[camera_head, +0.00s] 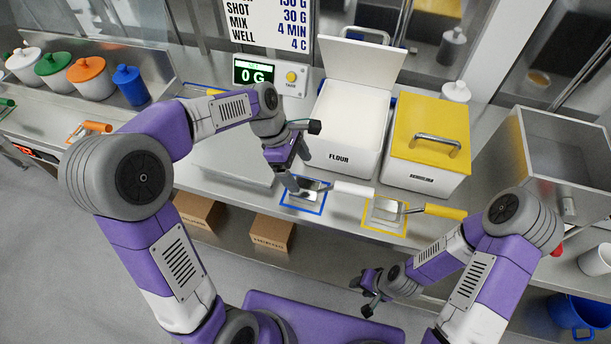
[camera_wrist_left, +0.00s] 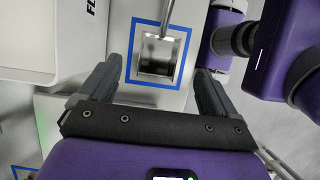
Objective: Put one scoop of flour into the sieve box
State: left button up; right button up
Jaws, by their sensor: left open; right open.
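The white flour bin (camera_head: 345,140), labelled FLOUR, stands on the counter with its lid raised. A metal scoop (camera_head: 311,186) with a white handle (camera_head: 352,190) lies on a blue-outlined square in front of the bin. My left gripper (camera_head: 298,168) is open and empty, just above and left of the scoop. In the left wrist view the scoop (camera_wrist_left: 157,55) lies between and beyond the open fingers (camera_wrist_left: 154,75). My right gripper (camera_head: 365,292) is open and empty in front of the counter. I cannot tell for sure which container is the sieve box.
A yellow-lidded semolina bin (camera_head: 432,125) stands right of the flour, with a yellow-handled scoop (camera_head: 388,209) before it. A deep metal container (camera_head: 545,150) is at far right. A display (camera_head: 255,74) reads 0 G. Lidded tubs (camera_head: 92,76) stand back left.

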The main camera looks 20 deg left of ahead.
pick_arm(q)
jog(key=v, duration=0.4)
jog(key=shift+r+p, duration=0.1)
jog(key=shift+p, duration=0.3)
